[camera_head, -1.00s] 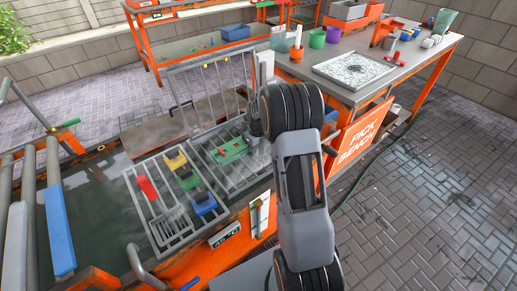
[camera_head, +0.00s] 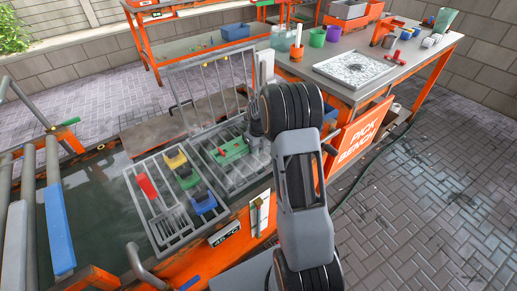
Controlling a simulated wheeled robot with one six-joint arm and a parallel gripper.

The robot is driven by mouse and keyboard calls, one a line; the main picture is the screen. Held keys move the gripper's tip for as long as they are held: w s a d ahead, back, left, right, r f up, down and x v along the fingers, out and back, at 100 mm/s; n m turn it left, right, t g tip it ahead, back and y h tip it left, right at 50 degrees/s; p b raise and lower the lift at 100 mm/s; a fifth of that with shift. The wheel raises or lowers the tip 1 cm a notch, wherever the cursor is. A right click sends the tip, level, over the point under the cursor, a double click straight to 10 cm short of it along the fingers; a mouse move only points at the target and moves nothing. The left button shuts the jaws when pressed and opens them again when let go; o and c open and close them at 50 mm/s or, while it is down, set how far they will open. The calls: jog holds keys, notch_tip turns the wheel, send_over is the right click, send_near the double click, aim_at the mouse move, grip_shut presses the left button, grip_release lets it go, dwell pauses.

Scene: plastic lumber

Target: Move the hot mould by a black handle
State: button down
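Coloured blocks lie in the wire baskets in the water tank (camera_head: 120,228) at the left. The left basket holds a red piece (camera_head: 146,185), a yellow block (camera_head: 175,160), a small green block (camera_head: 187,178) and a blue block (camera_head: 203,202). Dark parts show on some blocks, but they are too small to name surely as handles. A wider green block (camera_head: 231,150) with a red part lies in the right basket. My arm reaches up past the right basket. Only a small dark part of my gripper (camera_head: 257,122) shows left of the upper joint; its fingers are hidden.
A raised wire lid (camera_head: 212,92) stands behind the baskets. The orange tank front bears a "45 °C" display (camera_head: 224,234). The pick bench (camera_head: 405,82) at the right holds a speckled slab (camera_head: 354,69), cups and tools. Paved floor (camera_head: 430,200) is clear at the right.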

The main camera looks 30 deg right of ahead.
dwell(0.3)
jog(key=shift+c, duration=2.1)
grip_release()
jog(key=shift+f, duration=0.15)
jog(key=shift+r+p, duration=2.65)
jog(key=shift+r, duration=0.95)
